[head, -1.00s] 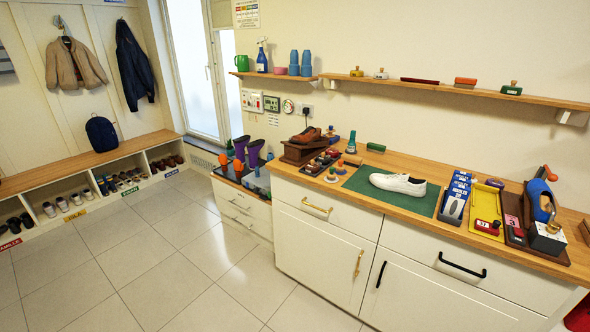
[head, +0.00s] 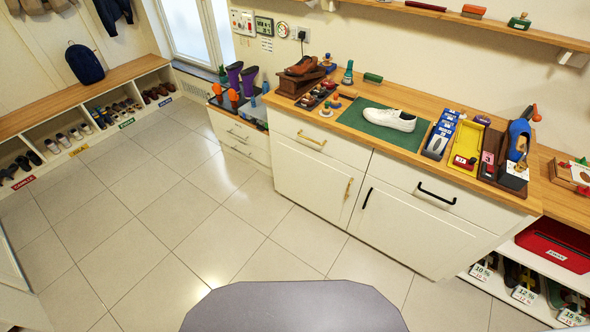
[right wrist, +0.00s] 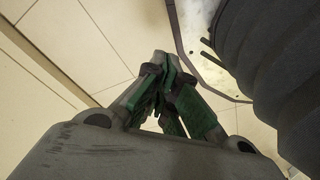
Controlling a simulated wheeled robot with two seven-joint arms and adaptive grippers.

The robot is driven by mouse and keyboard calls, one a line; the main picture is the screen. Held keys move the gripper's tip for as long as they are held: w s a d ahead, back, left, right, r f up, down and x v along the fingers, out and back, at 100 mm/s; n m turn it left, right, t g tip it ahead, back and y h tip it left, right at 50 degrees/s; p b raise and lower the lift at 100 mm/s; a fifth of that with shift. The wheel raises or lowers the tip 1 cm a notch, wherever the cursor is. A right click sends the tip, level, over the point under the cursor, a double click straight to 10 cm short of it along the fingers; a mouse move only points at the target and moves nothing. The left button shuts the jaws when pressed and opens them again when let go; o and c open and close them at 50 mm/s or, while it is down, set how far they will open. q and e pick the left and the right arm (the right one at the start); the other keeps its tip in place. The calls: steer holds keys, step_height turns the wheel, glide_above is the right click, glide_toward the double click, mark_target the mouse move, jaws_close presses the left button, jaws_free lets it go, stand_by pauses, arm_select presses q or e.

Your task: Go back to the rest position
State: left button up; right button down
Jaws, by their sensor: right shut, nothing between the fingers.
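My right gripper (right wrist: 160,80) shows in the right wrist view, with its green-padded fingers closed together and nothing between them. It hangs over the pale tiled floor, clear of any object. A dark ribbed part of my own body stands at the right of that view. Neither gripper shows in the head view, and my left gripper is not in any view. The grey rounded shape at the bottom of the head view is part of me.
A counter (head: 440,148) holds a white shoe (head: 389,119) on a green mat (head: 352,116). A low bench (head: 55,105) with shoe cubbies runs along the left. A red tray (head: 556,246) sits on the right shelf. The tiled floor (head: 165,215) between them is clear.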

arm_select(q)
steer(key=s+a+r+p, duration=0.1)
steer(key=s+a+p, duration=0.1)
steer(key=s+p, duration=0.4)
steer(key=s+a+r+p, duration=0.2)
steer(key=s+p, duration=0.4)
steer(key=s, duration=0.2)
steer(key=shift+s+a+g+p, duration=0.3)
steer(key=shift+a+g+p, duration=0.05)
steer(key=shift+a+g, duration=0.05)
arm_select(e)
steer(key=s+d+r, duration=0.1)
steer(key=s+d, duration=0.1)
steer(key=s, duration=0.5)
steer(key=s+d+r, duration=0.2)
steer(key=s, duration=0.5)
steer(key=shift+s+d+g, duration=0.3)
steer(key=shift+d+g, duration=0.1)
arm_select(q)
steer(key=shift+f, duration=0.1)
arm_select(e)
steer(key=shift+f, duration=0.1)
arm_select(q)
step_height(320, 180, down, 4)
steer(key=b, duration=0.5)
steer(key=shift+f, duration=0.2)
arm_select(e)
step_height(320, 180, down, 4)
steer(key=shift+f, duration=0.2)
